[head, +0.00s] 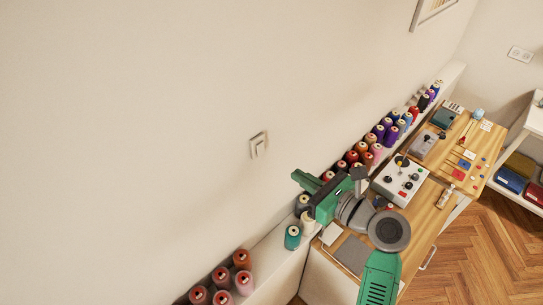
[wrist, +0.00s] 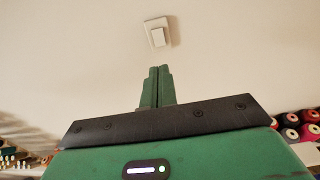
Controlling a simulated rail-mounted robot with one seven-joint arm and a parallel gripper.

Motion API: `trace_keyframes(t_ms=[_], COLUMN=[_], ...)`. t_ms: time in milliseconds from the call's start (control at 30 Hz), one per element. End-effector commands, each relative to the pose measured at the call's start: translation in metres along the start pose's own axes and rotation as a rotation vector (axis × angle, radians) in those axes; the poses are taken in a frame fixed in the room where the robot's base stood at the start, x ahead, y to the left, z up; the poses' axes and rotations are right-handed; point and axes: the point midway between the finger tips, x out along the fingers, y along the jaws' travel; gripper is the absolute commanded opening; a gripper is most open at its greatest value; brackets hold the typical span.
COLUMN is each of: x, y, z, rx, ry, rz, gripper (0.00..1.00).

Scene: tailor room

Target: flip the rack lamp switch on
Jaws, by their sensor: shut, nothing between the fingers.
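A white wall switch (head: 258,145) with a pale rocker is on the cream wall, up and to the left of my gripper in the head view. It also shows in the wrist view (wrist: 157,32), just beyond the fingertips. My gripper (head: 298,176) has green fingers that point toward the wall. In the wrist view my gripper (wrist: 159,70) has its two fingers together with nothing between them. A gap of bare wall shows between the fingertips and the switch, and I see no contact. I cannot tell which way the rocker is tilted.
Thread spools (head: 376,150) line a ledge along the wall, with more reddish spools (head: 222,276) at the lower left. A wooden workbench (head: 428,212) holds a control box (head: 399,180) and small items. A double wall plate (head: 520,54) is on the far right wall. The wall around the switch is clear.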

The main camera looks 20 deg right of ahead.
Motion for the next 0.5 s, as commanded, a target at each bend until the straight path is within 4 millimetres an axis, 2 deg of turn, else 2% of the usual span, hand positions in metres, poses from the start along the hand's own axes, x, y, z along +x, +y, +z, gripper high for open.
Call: trace_keyframes(t_ms=[33,300,500], x=[0.012,0.068,0.095], y=[0.001,0.001,0.0], z=[0.002,0.002,0.001], rx=[0.0,-0.001,-0.001], ry=[0.001,0.001,0.0], rz=[0.004,0.002,0.002], gripper=[0.0,0.0,0.0])
